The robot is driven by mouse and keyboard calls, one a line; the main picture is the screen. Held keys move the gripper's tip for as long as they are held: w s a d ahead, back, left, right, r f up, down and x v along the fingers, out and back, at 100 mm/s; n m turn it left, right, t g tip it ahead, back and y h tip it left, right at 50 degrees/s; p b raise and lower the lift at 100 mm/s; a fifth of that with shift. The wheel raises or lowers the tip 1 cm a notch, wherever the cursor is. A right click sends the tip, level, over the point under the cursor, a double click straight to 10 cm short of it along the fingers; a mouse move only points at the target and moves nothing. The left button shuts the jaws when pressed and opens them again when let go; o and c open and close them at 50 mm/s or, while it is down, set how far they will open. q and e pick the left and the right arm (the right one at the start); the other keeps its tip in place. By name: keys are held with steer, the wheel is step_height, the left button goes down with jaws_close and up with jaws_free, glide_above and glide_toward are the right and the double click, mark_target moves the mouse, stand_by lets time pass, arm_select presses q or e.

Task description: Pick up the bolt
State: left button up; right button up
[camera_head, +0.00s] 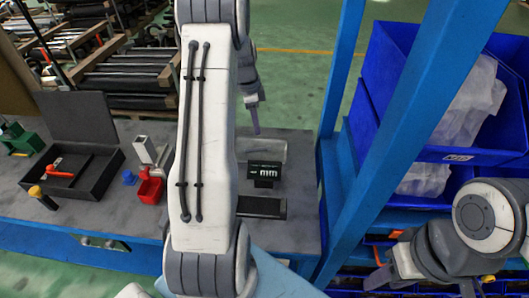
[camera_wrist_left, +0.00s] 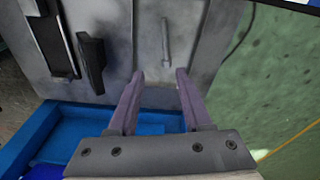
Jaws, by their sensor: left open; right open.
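The bolt (camera_wrist_left: 166,42) is a thin grey metal piece lying on the grey bench top in the left wrist view, ahead of and between the fingertips. I cannot make it out in the head view. My left gripper (camera_wrist_left: 155,85) is open and empty, its two fingers apart with the bolt beyond them, not touched. In the head view my left gripper (camera_head: 255,122) hangs above the far part of the bench, partly hidden by my own arm. My right gripper (camera_head: 378,268) is open and empty at the lower right, off the bench by the shelf.
A scale display (camera_head: 265,173) and dark platform (camera_head: 262,207) stand on the bench (camera_head: 300,220). A red bin (camera_head: 151,188) and an open black case (camera_head: 100,188) lie left. A blue post (camera_head: 345,190) and blue bins (camera_head: 440,130) stand right.

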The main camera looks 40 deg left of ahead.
arm_select(q)
steer(key=p, duration=0.1)
glide_above(257, 148)
steer(key=f, duration=0.5)
steer(key=shift+s+a+f, duration=0.25)
steer(key=shift+s+a, duration=0.05)
steer(key=shift+a, duration=0.1)
steer(key=shift+d+f+p, duration=0.2)
steer(key=shift+f+p, duration=0.4)
steer(key=f, duration=0.1)
steer(key=f+p, duration=0.1)
steer(key=f, duration=0.1)
steer(key=shift+w+d+f+p, duration=0.2)
steer(key=shift+w+f+p, duration=0.05)
steer(key=shift+p, duration=0.05)
steer(key=shift+f, duration=0.4)
jaws_close()
